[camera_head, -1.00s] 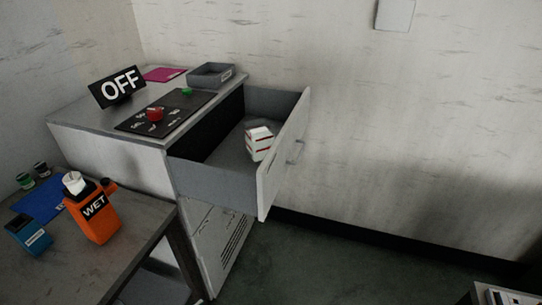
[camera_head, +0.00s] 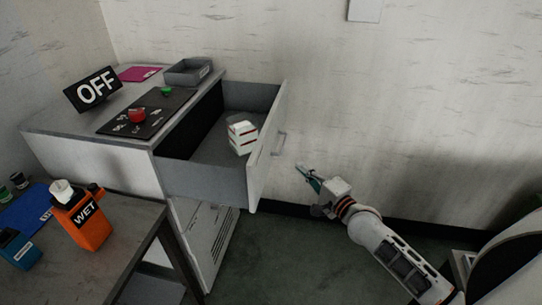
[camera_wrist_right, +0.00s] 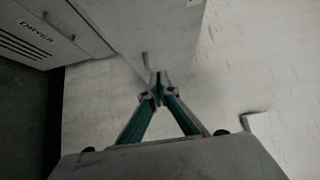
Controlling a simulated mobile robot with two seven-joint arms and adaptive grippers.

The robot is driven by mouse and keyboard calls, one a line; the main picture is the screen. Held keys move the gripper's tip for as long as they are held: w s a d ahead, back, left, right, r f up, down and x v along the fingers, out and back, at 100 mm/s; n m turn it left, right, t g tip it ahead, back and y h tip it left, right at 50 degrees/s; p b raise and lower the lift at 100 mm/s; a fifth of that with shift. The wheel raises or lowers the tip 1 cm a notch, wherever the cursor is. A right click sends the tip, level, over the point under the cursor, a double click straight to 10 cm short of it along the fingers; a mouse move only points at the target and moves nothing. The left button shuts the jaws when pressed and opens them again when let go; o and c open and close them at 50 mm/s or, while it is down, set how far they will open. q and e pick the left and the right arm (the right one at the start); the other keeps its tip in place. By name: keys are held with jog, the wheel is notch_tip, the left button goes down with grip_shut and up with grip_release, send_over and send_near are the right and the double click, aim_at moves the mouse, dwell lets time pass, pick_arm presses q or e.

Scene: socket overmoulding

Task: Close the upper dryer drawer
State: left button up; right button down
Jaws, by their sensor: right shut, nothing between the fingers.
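The upper dryer drawer (camera_head: 207,181) is pulled out from the grey dryer cabinet (camera_head: 90,160) in the head view. Its front panel (camera_head: 267,150) faces right and carries a bar handle (camera_head: 279,144). A stack of white boxes with red stripes (camera_head: 242,137) sits inside the drawer. My right gripper (camera_head: 304,172) is shut and empty, to the right of the drawer front and apart from it. In the right wrist view the shut fingertips (camera_wrist_right: 157,80) point toward the drawer, with the cabinet's DRYER label (camera_wrist_right: 37,32) at upper left. My left gripper is not in view.
On the dryer top are an OFF sign (camera_head: 93,89), a black control panel with red and green buttons (camera_head: 147,111) and a grey tray (camera_head: 188,72). A table (camera_head: 103,237) with an orange WET container (camera_head: 83,222) stands at left. The wall is behind.

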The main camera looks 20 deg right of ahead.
send_near(270, 149)
jog(key=w+d, duration=0.2)
jog(key=w, duration=0.2)
jog(key=shift+w+a+r, duration=0.1)
jog(key=shift+w+a, duration=0.25)
jog(key=shift+a, duration=0.45)
jog(key=shift+w+a+r, duration=0.1)
jog(key=shift+w+a, duration=0.2)
jog(key=shift+a, duration=0.55)
jog(key=shift+w+f, duration=0.1)
